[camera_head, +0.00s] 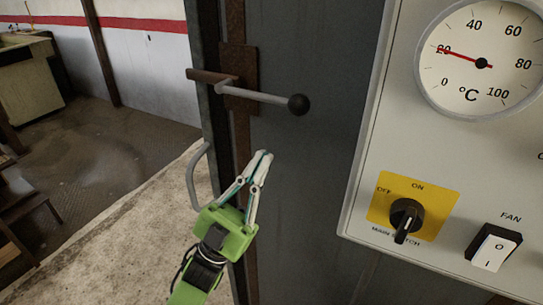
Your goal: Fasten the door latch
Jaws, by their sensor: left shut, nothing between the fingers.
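The door latch (258,95) is a grey lever with a black ball knob (298,104). It lies nearly level on a rusty plate (238,72) on the dark door (310,150), with a brown bar at its left end. My left gripper (265,155) is green with pale fingers, shut and empty. In the picture its fingertips are below and a little left of the knob, apart from it. My right gripper is out of the picture.
A white control panel (400,100) with a dial, a yellow main switch plate (377,207) and a fan switch (493,248) stands at the right. A curved grey handle (196,175) is at the door's left edge. Open floor is at the left.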

